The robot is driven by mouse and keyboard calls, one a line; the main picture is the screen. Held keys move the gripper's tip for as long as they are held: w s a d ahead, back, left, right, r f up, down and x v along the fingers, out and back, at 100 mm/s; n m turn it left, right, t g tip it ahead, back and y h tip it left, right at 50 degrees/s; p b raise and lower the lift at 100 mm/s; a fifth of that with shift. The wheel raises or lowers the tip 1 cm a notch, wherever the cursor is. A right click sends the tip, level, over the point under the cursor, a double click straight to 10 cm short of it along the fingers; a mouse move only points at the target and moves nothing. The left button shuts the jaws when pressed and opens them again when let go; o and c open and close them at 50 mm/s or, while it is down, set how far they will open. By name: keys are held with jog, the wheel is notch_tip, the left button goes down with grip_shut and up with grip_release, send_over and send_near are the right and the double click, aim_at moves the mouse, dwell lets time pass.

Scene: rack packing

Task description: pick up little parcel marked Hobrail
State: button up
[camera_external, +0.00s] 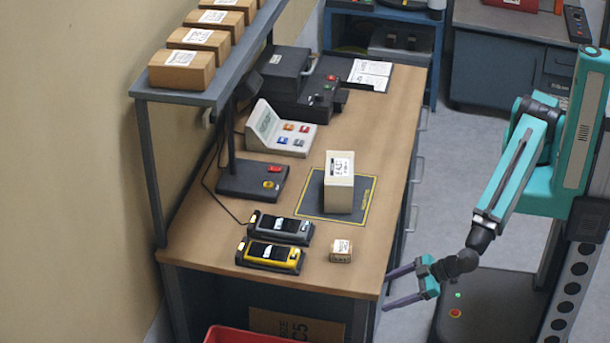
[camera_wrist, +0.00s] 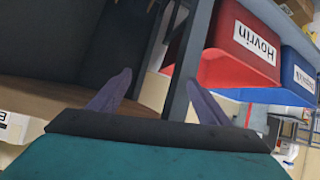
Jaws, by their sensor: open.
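A small brown parcel (camera_external: 340,251) with a white label sits near the front right corner of the wooden workbench (camera_external: 330,276). Its label is too small to read in the external view. My gripper (camera_external: 387,290) is off the bench's right edge, to the right of and below the small parcel in the picture, and apart from it. Its two fingers are spread with nothing between them. In the wrist view my gripper (camera_wrist: 160,77) is also open and empty. I cannot make out the small parcel in the wrist view.
A taller pale box (camera_external: 339,190) stands on a dark mat. Two handheld devices, one grey (camera_external: 280,228) and one yellow (camera_external: 269,256), lie left of the small parcel. A shelf (camera_external: 215,95) holds several boxes. The wrist view shows a red bin (camera_wrist: 222,65) labelled Hovrin and a blue bin (camera_wrist: 292,65).

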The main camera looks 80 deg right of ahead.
jog(key=s+a+r+n+y+p, duration=0.1)
jog(key=s+a+r+n+y, duration=0.3)
jog(key=a+r, duration=0.35)
notch_tip(320, 180, up, 8)
jog(key=w+a+r+t+p, duration=0.1)
jog(key=w+t+p, duration=0.2)
jog(key=p, duration=0.2)
jog(key=w+d+f+m+t+h+b, duration=0.1)
jog(key=d+f+m+h+b, duration=0.1)
jog(key=d+m+h, duration=0.1)
jog(key=w+d+f+m+t+h+b, duration=0.2)
jog(key=d+m, duration=0.3)
jog(key=d, duration=0.3)
jog(key=shift+d+h+b, duration=0.25)
jog(key=shift+h+b, duration=0.25)
jog(key=shift+b, duration=0.35)
jog(key=shift+w, duration=0.1)
